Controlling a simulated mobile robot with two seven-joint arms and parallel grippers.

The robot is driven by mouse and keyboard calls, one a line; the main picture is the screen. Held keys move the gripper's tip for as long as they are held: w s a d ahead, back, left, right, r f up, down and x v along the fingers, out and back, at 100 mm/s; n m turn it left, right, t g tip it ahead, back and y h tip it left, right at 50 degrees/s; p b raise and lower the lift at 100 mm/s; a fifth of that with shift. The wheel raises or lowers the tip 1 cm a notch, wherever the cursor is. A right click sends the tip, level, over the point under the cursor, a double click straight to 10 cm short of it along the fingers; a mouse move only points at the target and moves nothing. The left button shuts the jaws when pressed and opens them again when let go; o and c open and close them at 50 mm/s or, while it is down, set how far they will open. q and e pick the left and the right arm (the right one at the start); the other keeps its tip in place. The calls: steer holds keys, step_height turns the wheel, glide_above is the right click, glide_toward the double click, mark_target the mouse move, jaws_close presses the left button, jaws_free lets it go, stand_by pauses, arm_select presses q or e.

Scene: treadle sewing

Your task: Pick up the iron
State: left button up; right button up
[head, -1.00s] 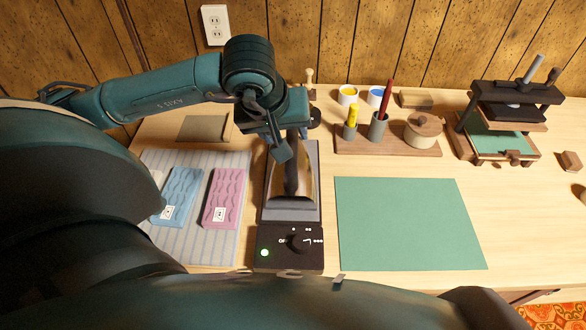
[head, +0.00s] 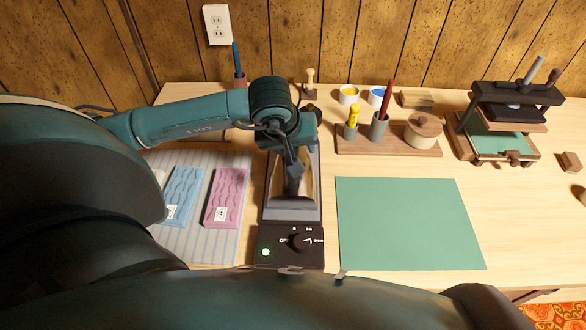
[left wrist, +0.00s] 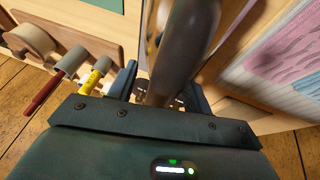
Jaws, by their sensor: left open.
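The iron (head: 306,187) rests on a dark stand (head: 270,215) in the middle of the table, its shiny sides showing in the head view. My left gripper (head: 294,166) is over the iron from behind and hides part of its handle. In the left wrist view the iron's dark rounded handle (left wrist: 183,45) runs down between the two open fingers of the left gripper (left wrist: 158,90). I cannot tell whether either finger touches the handle. My right gripper is not in view.
A control box (head: 290,247) with a dial and lit green lamp adjoins the stand's front. Pink (head: 225,197) and blue (head: 183,195) patterned blocks lie left on a striped cloth. A green mat (head: 410,225) lies right. A wooden holder (head: 390,147) with pens stands behind it.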

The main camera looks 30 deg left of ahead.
arm_select(q)
steer(key=shift+f+b, duration=0.2)
steer(key=shift+b, duration=0.2)
steer(key=shift+c, duration=0.3)
jaws_close()
steer(key=shift+r, duration=0.15)
stand_by(0.4)
